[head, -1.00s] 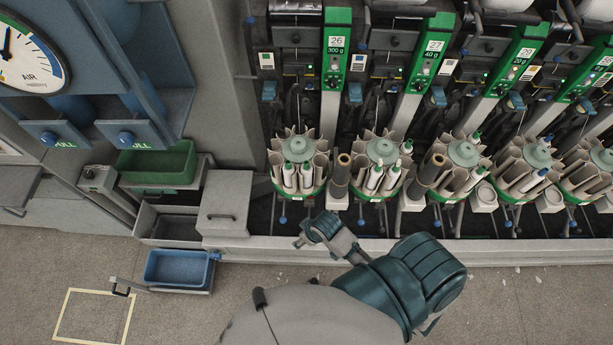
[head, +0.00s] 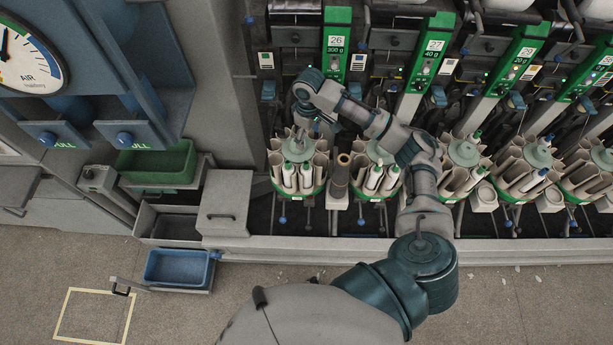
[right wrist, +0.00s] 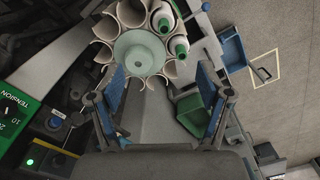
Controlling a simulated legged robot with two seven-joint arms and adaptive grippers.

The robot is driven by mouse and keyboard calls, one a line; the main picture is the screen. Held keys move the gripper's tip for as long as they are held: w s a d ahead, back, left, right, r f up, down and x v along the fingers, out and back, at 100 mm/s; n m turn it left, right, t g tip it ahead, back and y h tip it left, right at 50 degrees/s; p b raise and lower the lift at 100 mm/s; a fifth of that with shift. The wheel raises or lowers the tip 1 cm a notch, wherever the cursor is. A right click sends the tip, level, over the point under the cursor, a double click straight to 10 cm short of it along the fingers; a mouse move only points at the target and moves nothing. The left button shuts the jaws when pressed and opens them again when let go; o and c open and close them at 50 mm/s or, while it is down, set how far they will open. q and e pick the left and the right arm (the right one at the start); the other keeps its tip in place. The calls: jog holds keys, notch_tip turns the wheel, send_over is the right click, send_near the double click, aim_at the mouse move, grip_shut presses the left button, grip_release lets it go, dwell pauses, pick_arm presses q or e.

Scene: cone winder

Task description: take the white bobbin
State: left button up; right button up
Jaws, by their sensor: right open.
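Several white bobbins with green tips stand in the round pocketed magazine (head: 300,160) under label 26. Two of them show at its front, a left white bobbin (head: 290,177) and a right white bobbin (head: 306,177). My right gripper (head: 310,130) is above the back of this magazine, apart from the bobbins. In the right wrist view, its blue-padded fingers (right wrist: 165,100) are spread with nothing between them. Beyond them are the magazine's green hub (right wrist: 139,52), an upper bobbin (right wrist: 164,20) and a lower bobbin (right wrist: 180,46). Which bobbin is meant, I cannot tell. My left gripper is out of view.
More magazines with bobbins stand to the right, such as one under label 27 (head: 383,186). A dark upright tube (head: 341,172) stands between the first two. A green bin (head: 157,163), blue bin (head: 178,268) and grey box (head: 223,203) are at left.

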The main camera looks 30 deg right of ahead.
aim_at(306, 162)
notch_tip(306, 162, down, 12)
jog(key=shift+r+p, duration=0.25)
jog(key=shift+p, duration=0.1)
jog(key=f, duration=0.5)
jog(key=shift+a+f+p, duration=0.3)
jog(key=shift+a, duration=0.1)
jog(key=c, duration=1.1)
